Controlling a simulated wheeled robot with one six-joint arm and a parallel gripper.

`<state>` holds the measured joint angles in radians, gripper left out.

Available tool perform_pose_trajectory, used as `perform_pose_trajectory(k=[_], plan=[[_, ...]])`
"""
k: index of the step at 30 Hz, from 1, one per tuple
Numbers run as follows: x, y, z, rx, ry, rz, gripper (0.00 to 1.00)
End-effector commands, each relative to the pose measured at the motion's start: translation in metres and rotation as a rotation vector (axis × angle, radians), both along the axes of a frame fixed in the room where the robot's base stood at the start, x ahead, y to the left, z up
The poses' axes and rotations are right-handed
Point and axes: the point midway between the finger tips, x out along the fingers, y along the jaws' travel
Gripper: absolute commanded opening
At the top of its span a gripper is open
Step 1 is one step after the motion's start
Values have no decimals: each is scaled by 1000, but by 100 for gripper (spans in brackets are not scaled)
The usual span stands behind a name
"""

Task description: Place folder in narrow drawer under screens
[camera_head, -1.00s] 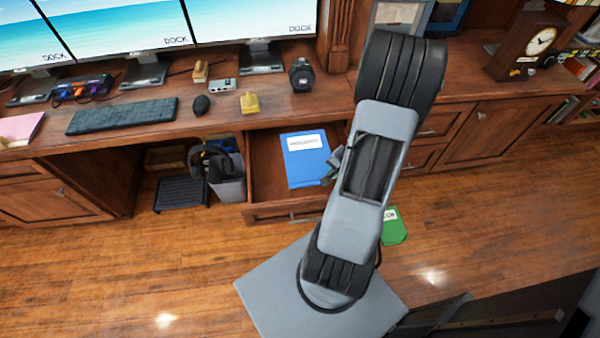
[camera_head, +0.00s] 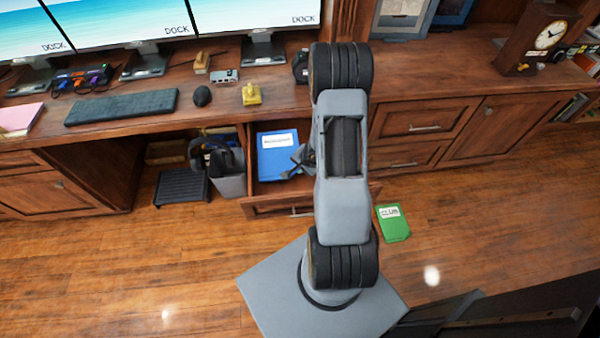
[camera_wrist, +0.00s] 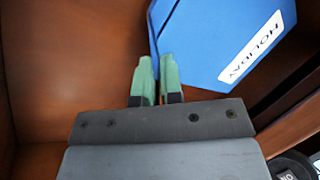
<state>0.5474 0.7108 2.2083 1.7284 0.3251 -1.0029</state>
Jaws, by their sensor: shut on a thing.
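A blue folder (camera_head: 278,160) with a white label is over or inside an open wooden drawer (camera_head: 275,206) under the desk. My gripper (camera_head: 298,162) is at the folder's right side, partly hidden by my arm. In the wrist view, the green fingertips (camera_wrist: 157,68) are shut on the edge of the blue folder (camera_wrist: 215,40), with brown wood around it. I cannot tell whether the folder touches the drawer bottom. The screens (camera_head: 255,15) stand on the desk above.
A green folder (camera_head: 392,223) lies on the floor to the right of the drawer. A grey bin (camera_head: 231,178) with headphones (camera_head: 208,155) stands left of the drawer. Closed cabinet drawers (camera_head: 425,118) are on the right. The floor in front is mostly clear.

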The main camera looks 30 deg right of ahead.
Motion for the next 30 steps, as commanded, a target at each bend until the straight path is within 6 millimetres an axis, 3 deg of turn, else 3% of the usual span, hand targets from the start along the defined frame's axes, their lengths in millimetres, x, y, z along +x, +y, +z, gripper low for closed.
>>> perform_pose_trajectory(k=[3,7,19,20,27,30], plan=[[1,2,-20,2,4,-1,0],[2,1,-31,1,2,-1,0],[2,1,-34,0,0,1,0],[2,1,-34,-1,1,1,10],[2,1,-34,-1,1,1,32],[2,1,-34,-1,1,1,32]])
